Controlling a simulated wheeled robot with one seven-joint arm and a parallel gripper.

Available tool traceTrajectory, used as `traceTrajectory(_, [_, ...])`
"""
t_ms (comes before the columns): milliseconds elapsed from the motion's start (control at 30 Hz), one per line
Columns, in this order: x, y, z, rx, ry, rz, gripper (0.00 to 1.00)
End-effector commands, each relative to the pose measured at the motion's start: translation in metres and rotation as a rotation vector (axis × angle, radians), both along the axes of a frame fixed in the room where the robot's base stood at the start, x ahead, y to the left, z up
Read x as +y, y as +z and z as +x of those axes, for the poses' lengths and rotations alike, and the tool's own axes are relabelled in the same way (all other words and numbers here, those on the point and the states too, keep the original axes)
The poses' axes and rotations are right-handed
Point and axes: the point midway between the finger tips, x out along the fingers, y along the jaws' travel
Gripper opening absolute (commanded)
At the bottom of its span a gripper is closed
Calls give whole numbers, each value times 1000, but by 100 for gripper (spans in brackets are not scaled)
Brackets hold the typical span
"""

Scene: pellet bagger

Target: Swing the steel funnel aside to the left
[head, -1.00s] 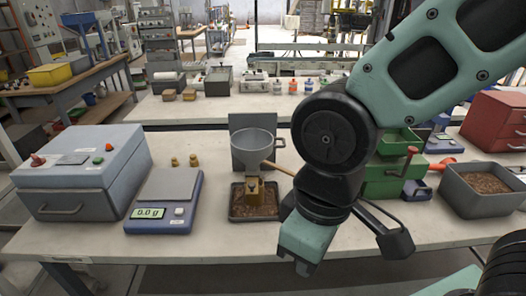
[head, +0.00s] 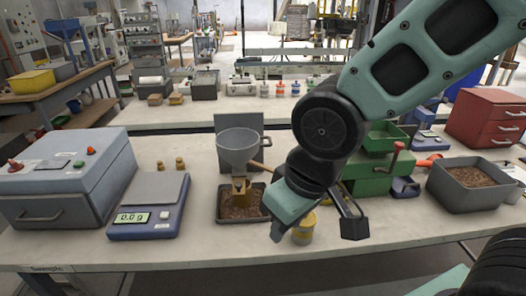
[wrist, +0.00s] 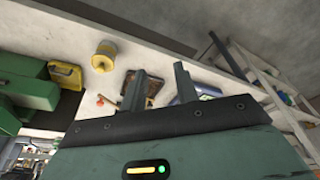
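The steel funnel (head: 238,146) stands above a dark tray (head: 227,214) of brown pellets, in front of a grey upright plate. A brass-coloured outlet (head: 241,188) is below its cone, and a wooden handle (head: 261,167) sticks out to its right. My gripper (head: 277,233) is in front and to the right of the funnel, apart from it. In the wrist view my gripper (wrist: 160,78) has its two fingers spread with nothing held between them. The pellet tray (wrist: 155,92) shows partly behind the fingers there. My arm hides part of the table.
A yellow tub (head: 304,230) stands just right of my gripper. A blue scale (head: 147,223) and grey box (head: 65,178) are left of the funnel. A green machine (head: 370,175) and grey pellet bin (head: 470,195) are at right. The front table strip is mostly clear.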

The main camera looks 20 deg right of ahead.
Motion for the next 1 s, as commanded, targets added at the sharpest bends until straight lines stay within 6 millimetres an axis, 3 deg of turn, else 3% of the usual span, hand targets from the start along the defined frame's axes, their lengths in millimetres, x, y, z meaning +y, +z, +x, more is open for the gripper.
traceTrajectory(33, [-15,-21,31,-88,-125,47,30])
traceTrajectory(200, [-65,-31,123,-385,-506,315,30])
traceTrajectory(300, [-95,-28,158,-508,-669,521,30])
traceTrajectory(400, [-123,-25,177,-575,-785,751,30])
traceTrajectory(533, [-152,-22,181,-569,-879,1044,30])
traceTrajectory(700, [-170,-19,168,-465,-928,1306,30])
traceTrajectory(867, [-174,-16,160,-395,-940,1403,30])
traceTrajectory(1000, [-170,-14,168,-383,-940,1416,30])
